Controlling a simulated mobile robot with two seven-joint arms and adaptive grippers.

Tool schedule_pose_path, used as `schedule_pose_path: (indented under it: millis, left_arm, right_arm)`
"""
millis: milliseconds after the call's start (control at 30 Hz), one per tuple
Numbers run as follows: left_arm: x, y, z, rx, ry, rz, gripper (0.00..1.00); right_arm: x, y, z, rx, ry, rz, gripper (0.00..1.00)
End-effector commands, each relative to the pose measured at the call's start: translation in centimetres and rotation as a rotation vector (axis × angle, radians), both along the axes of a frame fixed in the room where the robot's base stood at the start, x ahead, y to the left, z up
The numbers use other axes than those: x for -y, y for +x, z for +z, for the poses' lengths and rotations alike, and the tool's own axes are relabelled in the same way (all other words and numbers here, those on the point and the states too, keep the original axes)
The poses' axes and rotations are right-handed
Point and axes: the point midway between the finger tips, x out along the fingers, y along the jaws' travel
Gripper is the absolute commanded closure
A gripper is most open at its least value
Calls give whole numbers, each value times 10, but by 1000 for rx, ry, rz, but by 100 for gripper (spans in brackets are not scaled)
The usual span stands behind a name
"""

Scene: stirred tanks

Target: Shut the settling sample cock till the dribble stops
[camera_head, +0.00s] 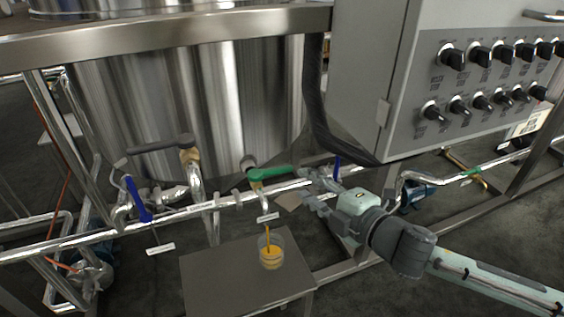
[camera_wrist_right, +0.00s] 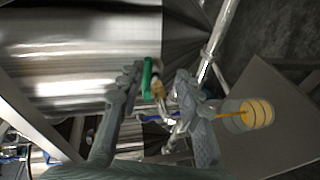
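The sample cock with a green lever handle (camera_head: 270,172) sits on the steel pipe in front of the tank. A thin orange stream (camera_head: 267,232) runs below it into a clear beaker (camera_head: 270,262) holding some orange liquid. My right gripper (camera_head: 308,187) is just right of the handle's end. In the right wrist view the green handle (camera_wrist_right: 147,78) shows between the two spread fingers of the gripper (camera_wrist_right: 158,88), nearer the left one. I cannot tell whether either finger touches it. The stream and beaker (camera_wrist_right: 246,115) also show there. My left gripper is out of view.
The beaker stands on a small grey table (camera_head: 215,275). A blue-handled valve (camera_head: 138,198) and a dark-handled valve (camera_head: 160,144) are to the left; another blue handle (camera_head: 336,168) is close behind my right gripper. A control cabinet (camera_head: 450,80) overhangs at the upper right.

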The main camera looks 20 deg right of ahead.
Motion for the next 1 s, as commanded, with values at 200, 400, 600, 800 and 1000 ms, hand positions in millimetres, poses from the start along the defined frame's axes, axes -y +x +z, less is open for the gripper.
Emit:
schedule_pose_path:
  millis: [200, 400, 600, 800, 1000]
  left_arm:
    - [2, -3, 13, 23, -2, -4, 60]
    - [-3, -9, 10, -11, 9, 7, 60]
    - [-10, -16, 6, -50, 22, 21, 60]
    - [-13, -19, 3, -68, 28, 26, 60]
    - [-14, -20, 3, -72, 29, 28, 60]
  right_arm:
    - [-21, -4, 15, 58, -62, 99, 66]
    - [-28, 17, 13, 60, -59, 95, 66]
    - [-38, 44, 6, 57, -57, 93, 66]
    - [-44, 61, 1, 54, -59, 92, 66]
    - [-45, 64, 0, 52, -59, 93, 66]
